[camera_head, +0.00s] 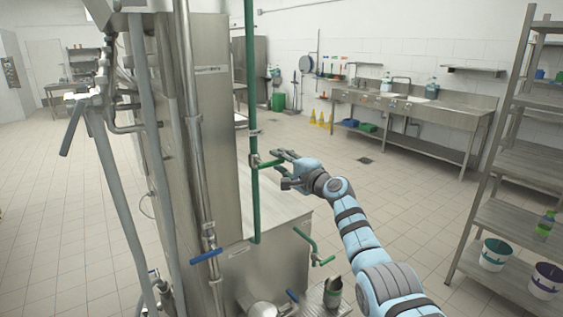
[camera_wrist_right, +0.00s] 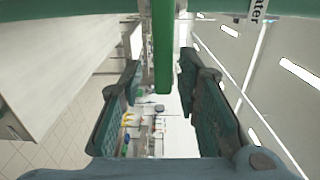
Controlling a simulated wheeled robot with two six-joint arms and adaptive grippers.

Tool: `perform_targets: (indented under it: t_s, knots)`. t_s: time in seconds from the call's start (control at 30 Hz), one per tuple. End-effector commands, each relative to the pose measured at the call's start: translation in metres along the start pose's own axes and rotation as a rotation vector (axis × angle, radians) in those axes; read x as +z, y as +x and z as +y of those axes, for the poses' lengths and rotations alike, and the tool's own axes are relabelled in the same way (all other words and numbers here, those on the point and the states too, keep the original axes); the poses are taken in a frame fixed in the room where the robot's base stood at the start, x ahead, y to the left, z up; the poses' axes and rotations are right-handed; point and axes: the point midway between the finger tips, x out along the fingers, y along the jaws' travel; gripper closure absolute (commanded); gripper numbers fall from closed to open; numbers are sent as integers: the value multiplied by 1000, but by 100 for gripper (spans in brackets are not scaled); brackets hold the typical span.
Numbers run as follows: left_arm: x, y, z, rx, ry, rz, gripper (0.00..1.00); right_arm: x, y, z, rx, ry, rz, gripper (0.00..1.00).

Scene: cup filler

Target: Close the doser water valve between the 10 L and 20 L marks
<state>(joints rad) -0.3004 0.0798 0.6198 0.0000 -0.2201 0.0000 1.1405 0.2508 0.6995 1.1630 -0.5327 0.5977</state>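A green vertical water pipe (camera_head: 254,100) stands in front of the steel machine. On it sits a valve with a green lever (camera_head: 270,163) that points right, roughly level. My right gripper (camera_head: 282,169) is at the lever's free end with its fingers apart. In the right wrist view the green lever (camera_wrist_right: 163,50) reaches in between the two open fingers, with a gap on each side. I cannot read any litre marks. My left gripper is not in view.
A lower green pipe with a small green handle (camera_head: 326,261) and blue-handled valves (camera_head: 206,256) sit below. A steel shelf rack (camera_head: 520,200) with buckets stands at the right. A sink counter (camera_head: 420,105) runs along the back wall.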

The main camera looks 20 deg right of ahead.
Motion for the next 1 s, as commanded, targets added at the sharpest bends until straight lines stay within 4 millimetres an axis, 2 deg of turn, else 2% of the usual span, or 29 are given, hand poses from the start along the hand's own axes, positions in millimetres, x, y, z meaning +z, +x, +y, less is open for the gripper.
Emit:
perform_targets:
  t_s: [0.27,0.43,0.57,0.8,0.9,1.0]
  knots:
    - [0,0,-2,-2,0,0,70,0,0,-1,-3,-2,0,68]
    - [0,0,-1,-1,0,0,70,-1,-12,-1,-5,-4,0,68]
    - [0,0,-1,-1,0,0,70,-1,-35,0,-3,-7,2,68]
    - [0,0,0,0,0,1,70,-2,-96,2,2,-7,2,68]
    - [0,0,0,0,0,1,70,-2,-112,1,1,-3,3,68]
    - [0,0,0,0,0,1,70,-1,-120,0,0,-1,1,68]
